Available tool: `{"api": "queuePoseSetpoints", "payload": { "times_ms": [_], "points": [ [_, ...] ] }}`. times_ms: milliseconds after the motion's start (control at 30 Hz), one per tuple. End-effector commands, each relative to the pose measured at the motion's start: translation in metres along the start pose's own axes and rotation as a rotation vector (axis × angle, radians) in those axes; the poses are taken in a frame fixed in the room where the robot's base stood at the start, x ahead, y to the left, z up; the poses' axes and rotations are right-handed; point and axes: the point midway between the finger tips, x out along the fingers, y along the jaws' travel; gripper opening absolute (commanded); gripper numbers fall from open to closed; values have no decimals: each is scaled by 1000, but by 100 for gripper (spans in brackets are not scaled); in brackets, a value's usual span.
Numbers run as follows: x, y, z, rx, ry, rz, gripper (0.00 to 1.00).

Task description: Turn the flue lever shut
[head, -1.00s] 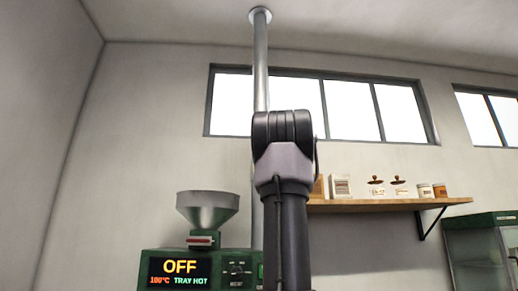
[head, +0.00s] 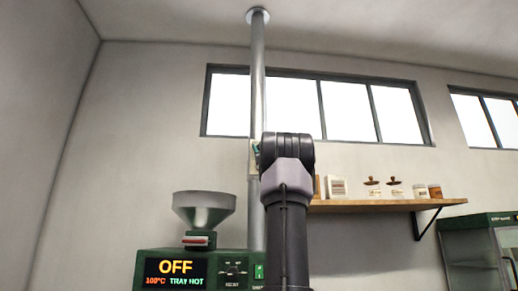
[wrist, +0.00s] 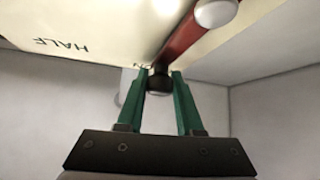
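In the wrist view the flue lever (wrist: 192,33) is a red bar with a rounded white end, slanting across the upper part. A pale plate (wrist: 80,28) behind it carries the word HALF and another label, partly hidden. My gripper (wrist: 161,73) has two green fingers standing apart. A dark round hub (wrist: 158,83) at the lever's lower end shows between the fingers; contact cannot be told. In the head view the grey flue pipe (head: 258,100) runs up to the ceiling. A small part of the plate (head: 254,157) shows beside my arm, which hides the lever and gripper.
A green cabinet (head: 480,255) stands at far right.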

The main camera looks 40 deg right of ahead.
Motion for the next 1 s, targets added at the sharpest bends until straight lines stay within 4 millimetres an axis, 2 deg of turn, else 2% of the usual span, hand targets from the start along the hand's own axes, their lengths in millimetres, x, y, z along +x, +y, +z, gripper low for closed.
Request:
{"api": "queuePoseSetpoints", "payload": {
  "times_ms": [33,67,1000],
  "points": [
    [0,0,0,0,0,0,5],
    [0,0,0,0,0,0,0],
    [0,0,0,-1,0,-1,0]
  ]
}}
